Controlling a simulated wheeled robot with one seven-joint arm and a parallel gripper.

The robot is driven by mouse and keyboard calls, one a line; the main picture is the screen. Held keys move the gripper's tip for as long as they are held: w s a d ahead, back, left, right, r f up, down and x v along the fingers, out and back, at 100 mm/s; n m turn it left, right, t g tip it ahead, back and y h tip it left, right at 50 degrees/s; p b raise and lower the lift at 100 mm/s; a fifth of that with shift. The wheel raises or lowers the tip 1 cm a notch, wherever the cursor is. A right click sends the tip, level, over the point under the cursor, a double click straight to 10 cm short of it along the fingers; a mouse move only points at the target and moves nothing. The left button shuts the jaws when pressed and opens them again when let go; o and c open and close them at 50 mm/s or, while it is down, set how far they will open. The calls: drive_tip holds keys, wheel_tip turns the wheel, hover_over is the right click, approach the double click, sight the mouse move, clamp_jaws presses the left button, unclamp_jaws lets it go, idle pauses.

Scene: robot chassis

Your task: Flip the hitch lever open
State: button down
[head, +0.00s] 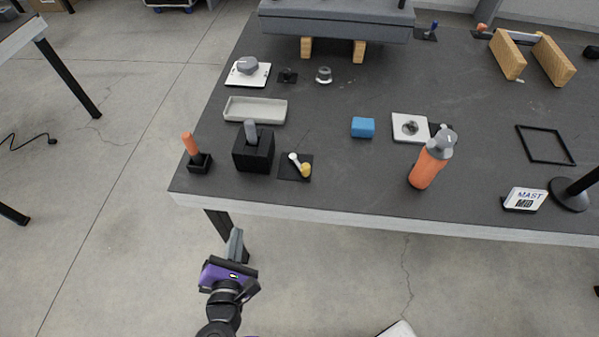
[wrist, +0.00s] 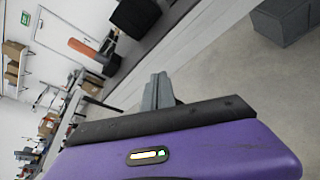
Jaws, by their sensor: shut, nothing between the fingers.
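My gripper (head: 236,243) is in front of the table's near left edge, low and off the tabletop. Its grey fingers are together and empty; they show in the wrist view too (wrist: 158,92). A small lever with a white end and a yellow end (head: 299,164) lies on a black plate near the front edge; it may be the hitch lever, but I cannot be sure. To its left, a black block (head: 252,156) holds an upright grey piece. Further left, an orange handle (head: 191,144) stands in a small black base; it shows in the wrist view (wrist: 83,48). My gripper touches none of these.
The dark table (head: 340,190) has a pale front edge. A grey tray (head: 255,110), a blue block (head: 363,127), an orange bottle (head: 430,165) and a white sign (head: 525,199) stand on it. A grey slab on wooden blocks (head: 335,22) is at the back. The floor in front is mostly free.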

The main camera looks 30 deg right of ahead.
wheel_tip(320, 180, up, 2)
drive_tip(key=d+h, duration=0.3)
drive_tip(key=n+g+h, duration=0.2)
drive_tip(key=h, duration=0.3)
approach(307, 171)
drive_tip(key=x, duration=0.3)
drive_tip(key=p+x, duration=0.1)
drive_tip(key=x, duration=0.2)
drive_tip(key=shift+w+f+p, duration=0.25)
drive_tip(key=shift+w+p, duration=0.05)
drive_tip(key=shift+w, duration=0.2)
drive_tip(key=shift+s+d+r+n+t+y+p, duration=0.25)
drive_tip(key=shift+d+n+t+y+p, duration=0.25)
drive_tip(key=shift+p, duration=0.6)
drive_tip(key=shift+d+f+t+y+p, duration=0.2)
drive_tip(key=shift+d+t+y+p, duration=0.1)
drive_tip(key=shift+d+t+p, duration=0.25)
drive_tip(key=shift+d, duration=0.1)
drive_tip(key=shift+s+f, duration=0.1)
